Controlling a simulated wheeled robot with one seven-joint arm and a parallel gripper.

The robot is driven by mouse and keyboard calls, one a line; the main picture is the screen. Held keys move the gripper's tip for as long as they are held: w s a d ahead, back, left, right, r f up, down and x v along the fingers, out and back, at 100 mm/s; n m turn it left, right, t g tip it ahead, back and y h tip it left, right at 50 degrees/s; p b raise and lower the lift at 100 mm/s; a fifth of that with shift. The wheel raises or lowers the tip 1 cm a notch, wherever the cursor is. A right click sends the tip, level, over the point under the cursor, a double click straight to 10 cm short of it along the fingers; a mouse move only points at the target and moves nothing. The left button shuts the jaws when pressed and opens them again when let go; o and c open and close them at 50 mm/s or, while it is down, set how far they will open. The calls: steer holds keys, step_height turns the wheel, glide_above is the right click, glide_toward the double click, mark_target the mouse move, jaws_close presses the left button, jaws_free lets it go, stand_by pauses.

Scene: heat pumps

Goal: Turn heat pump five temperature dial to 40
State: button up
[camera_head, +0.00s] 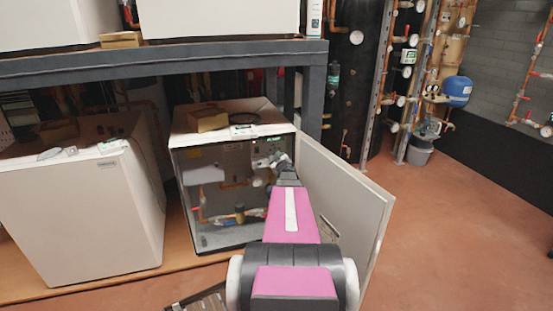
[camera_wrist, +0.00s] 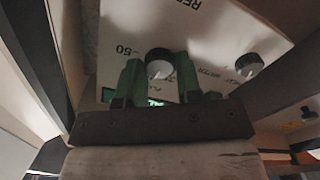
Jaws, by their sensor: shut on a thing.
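An open white heat pump (camera_head: 222,140) stands on the lower shelf in the head view, its inner pipes showing. My arm reaches into its upper right front. The printing "50" shows left of the first dial. My gripper (camera_wrist: 160,74) has its green fingers on both sides of the first dial, shut on it. The dial's pointer position is too small to read. No pump number is legible.
The pump's open door (camera_head: 345,205) stands close to the right of my arm. A closed white heat pump (camera_head: 85,220) stands to the left. A dark shelf beam (camera_head: 170,60) runs above. Brown floor (camera_head: 450,230) is clear to the right.

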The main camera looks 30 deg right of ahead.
stand_by(0.4)
steer(key=o, duration=0.9)
steer(key=shift+o, duration=0.2)
steer(key=shift+s, duration=0.15)
steer(key=v, duration=1)
steer(key=shift+s, duration=0.3)
steer(key=s+a+f+m+g, duration=0.1)
steer(key=a+f+m+g, duration=0.3)
steer(key=a, duration=0.6)
steer(key=a+f+m+g, duration=0.15)
steer(key=a+g, duration=0.35)
steer(key=a, duration=0.6)
steer(key=s+a+n+g+y, duration=0.1)
steer(key=s+a+g, duration=0.3)
steer(key=a, duration=0.6)
steer(key=s+a+f+g+y, duration=0.1)
steer(key=s+a+g+y, duration=0.2)
steer(key=s+a, duration=0.6)
steer(key=shift+a+n+g, duration=0.35)
steer(key=shift+a+g, duration=0.35)
steer(key=shift+a, duration=0.25)
